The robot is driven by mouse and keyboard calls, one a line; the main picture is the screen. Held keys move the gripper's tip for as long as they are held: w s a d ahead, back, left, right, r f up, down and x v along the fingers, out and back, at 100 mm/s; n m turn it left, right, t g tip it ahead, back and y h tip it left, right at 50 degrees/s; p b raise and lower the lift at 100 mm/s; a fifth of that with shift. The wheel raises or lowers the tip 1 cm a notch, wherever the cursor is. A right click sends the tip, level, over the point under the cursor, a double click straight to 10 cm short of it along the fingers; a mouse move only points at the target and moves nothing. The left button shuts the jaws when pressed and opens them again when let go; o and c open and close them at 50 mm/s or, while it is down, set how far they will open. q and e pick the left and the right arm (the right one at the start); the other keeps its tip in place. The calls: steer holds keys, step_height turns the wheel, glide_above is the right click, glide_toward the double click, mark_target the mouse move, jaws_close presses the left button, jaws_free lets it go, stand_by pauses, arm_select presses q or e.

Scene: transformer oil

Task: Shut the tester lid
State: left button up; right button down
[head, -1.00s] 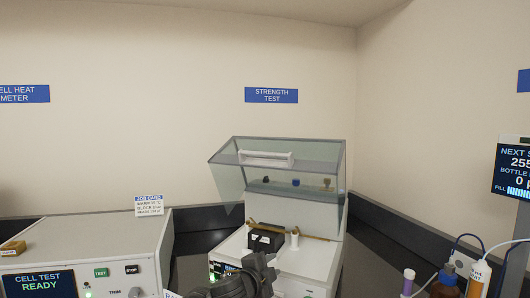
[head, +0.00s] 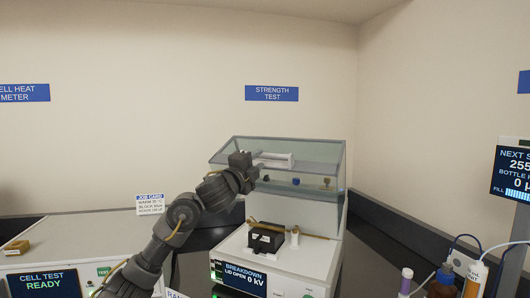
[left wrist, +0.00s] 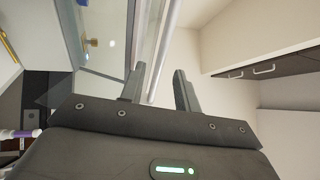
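The strength tester (head: 232,240) stands at centre right, its screen reading "BREAKDOWN LID OPEN 0 kV". Its clear lid (head: 318,158) is raised, with a white bar handle (head: 275,160) on it. A dark test cell (head: 266,238) sits uncovered in the tester below. My left gripper (head: 254,164) is up at the left end of the handle. In the left wrist view, its two fingers (left wrist: 160,88) are apart, with the pale handle bar (left wrist: 165,50) running between them; I cannot tell whether they touch it. My right gripper is out of view.
The cell heat meter (head: 45,282), reading "CELL TEST READY", is at the left, with a job card (head: 150,204) behind it. A purple-capped vial (head: 406,280) and bottles with tubing stand at lower right. Open air surrounds the raised lid.

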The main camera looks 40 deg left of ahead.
mark_target(265, 155)
arm_select(q)
steer(key=p+x, duration=0.1)
steer(key=x, duration=0.4)
steer(key=shift+w, duration=0.1)
jaws_close()
